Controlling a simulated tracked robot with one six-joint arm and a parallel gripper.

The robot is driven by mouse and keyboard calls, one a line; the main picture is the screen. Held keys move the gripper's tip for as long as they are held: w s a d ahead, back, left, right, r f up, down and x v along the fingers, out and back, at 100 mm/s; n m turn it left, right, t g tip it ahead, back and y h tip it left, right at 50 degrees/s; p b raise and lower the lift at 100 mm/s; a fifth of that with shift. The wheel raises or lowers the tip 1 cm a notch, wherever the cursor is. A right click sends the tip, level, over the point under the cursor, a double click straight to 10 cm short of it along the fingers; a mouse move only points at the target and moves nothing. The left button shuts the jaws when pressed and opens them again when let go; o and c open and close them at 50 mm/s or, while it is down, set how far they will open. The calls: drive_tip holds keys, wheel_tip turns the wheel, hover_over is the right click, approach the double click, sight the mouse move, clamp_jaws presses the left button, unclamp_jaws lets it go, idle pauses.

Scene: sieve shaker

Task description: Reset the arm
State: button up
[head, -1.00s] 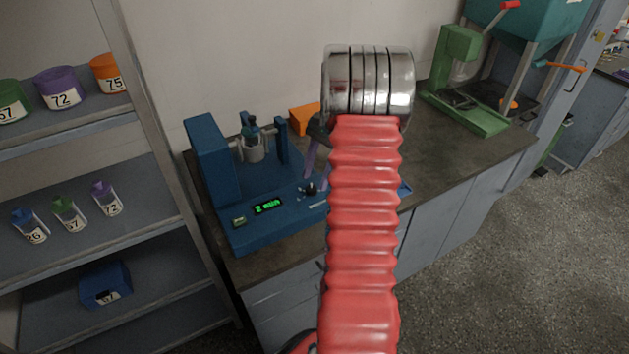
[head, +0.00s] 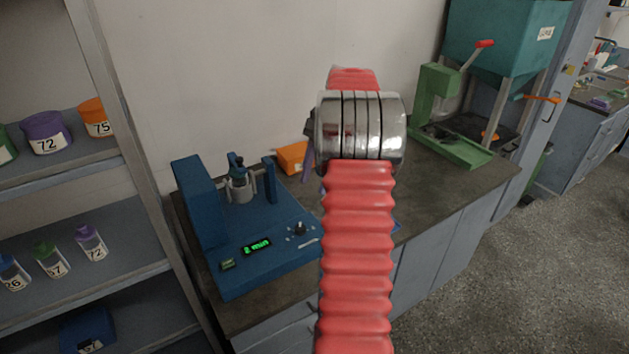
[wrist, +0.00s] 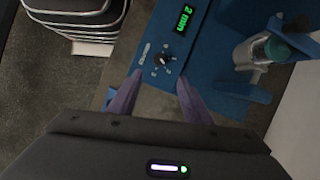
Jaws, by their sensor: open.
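My arm, with red ribbed sleeves and a metal joint, rises in the middle of the head view. My gripper shows in the wrist view (wrist: 155,95), its two purple fingers spread apart with nothing between them. In the head view the arm mostly hides it. The blue sieve shaker (head: 205,215) stands on the bench left of my arm, with a green display reading 2 min and a small dial (head: 299,229). A jar with a dark teal cap (head: 238,170) sits in the shaker's holder. In the wrist view the fingers point toward the shaker's dial side.
A shelf (head: 150,160) with numbered tubs and bottles stands at the left. An orange object (head: 291,157) lies behind the shaker. A green press (head: 440,110) and a teal hopper (head: 505,35) stand at the bench's right end. Open floor (head: 500,280) lies at the right.

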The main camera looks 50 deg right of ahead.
idle(0.5)
wheel_tip(320, 180, down, 4)
drive_tip(key=s+a+n+h, duration=0.1)
drive_tip(key=s+n, duration=0.1)
drive_tip(key=n, duration=0.1)
drive_tip(key=s+a+r+n+t+h, duration=0.1)
drive_tip(key=s+a+r+n, duration=0.2)
drive_tip(key=a, duration=1)
drive_tip(key=s+a+r+n+t+h, duration=0.1)
drive_tip(key=s+a+r+n, duration=0.3)
drive_tip(key=a, duration=1)
drive_tip(key=s+a+r+n+t+h, duration=0.1)
drive_tip(key=s+a+r+n+t, duration=0.2)
drive_tip(key=a+n, duration=0.5)
drive_tip(key=a, duration=0.5)
drive_tip(key=shift+s+a+r+n+h, duration=0.15)
drive_tip(key=shift+s+r+n+h, duration=0.05)
drive_tip(key=shift+s+n+h, duration=0.1)
